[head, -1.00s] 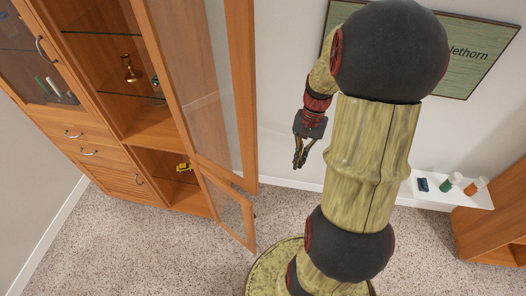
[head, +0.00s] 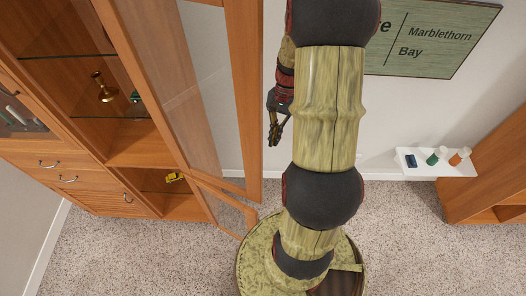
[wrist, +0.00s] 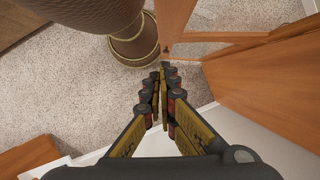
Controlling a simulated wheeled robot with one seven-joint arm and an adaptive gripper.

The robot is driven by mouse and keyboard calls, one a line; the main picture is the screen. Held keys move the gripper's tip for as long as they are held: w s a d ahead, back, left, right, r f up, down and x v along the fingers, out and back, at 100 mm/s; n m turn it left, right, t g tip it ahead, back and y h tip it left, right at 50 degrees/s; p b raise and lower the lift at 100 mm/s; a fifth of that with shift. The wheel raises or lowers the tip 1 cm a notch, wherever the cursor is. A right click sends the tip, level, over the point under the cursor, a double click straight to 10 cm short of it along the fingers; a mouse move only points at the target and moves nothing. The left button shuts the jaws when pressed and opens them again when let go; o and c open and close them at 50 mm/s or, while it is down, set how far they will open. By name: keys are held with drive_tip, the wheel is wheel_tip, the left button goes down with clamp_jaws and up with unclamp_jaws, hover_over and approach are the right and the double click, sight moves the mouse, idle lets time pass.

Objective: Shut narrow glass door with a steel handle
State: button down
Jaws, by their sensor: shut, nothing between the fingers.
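A tall, narrow glass door (head: 215,85) in an orange wood frame stands swung open from the wooden cabinet in the head view. A small lower glass door (head: 226,208) also stands open below it. I see no steel handle on either open door. My gripper (head: 274,142) is shut and empty, just right of the tall door's free edge in the picture. I cannot tell whether it touches the door.
The open cabinet bay holds a brass object (head: 104,90) on a glass shelf and a yellow toy (head: 174,177) lower down. Drawers (head: 50,165) are at left. A white shelf (head: 445,168) with small containers and another wooden unit (head: 490,170) stand at right. Speckled carpet (head: 400,250) is clear between.

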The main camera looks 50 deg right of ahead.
drive_tip(key=s+a+f+p, duration=0.2)
drive_tip(key=a+f, duration=0.5)
drive_tip(key=f, duration=0.1)
drive_tip(key=shift+s+f, duration=0.35)
drive_tip(key=shift+a, duration=0.15)
